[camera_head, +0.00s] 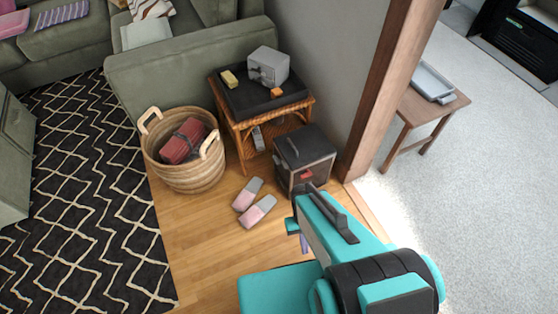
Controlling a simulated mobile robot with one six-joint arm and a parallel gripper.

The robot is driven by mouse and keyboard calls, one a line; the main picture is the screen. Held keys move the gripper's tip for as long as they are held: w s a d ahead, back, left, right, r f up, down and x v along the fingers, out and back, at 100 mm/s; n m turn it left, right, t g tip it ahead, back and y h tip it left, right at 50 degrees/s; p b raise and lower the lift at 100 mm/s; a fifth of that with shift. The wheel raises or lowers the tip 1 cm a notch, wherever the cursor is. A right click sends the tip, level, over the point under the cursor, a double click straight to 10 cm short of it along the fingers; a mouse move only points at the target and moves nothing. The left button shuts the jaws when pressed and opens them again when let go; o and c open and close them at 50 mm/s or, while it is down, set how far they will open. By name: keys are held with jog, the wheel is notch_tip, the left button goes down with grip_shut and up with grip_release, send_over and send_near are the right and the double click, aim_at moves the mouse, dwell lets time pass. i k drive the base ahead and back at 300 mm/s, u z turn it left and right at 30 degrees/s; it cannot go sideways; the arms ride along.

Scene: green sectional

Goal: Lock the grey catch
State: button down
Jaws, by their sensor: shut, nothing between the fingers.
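A dark box (303,150) stands on the wooden floor beside the wicker side table, with a grey bar on its top and a small red part (307,174) low on its front. A small grey safe-like box (268,65) sits on the side table, with a grey handle-like part (256,73) on its front. I cannot tell which of these grey parts is the catch. My gripper (311,189) is shut and empty, in front of the lower front of the dark box. My arm hides part of the floor there, and I cannot tell whether the gripper touches the box.
The wicker side table (240,127) also bears a yellow block and an orange block. A wicker basket (188,181) holds a red bundle. Two pink-and-grey slippers (258,211) lie on the floor. A wooden post (390,80) stands right of the dark box.

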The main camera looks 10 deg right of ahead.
aim_at(278, 162)
jog(key=u, duration=0.7)
jog(key=k, duration=0.6)
jog(key=u, duration=0.45)
jog(key=i, duration=1)
jog(key=u, duration=0.05)
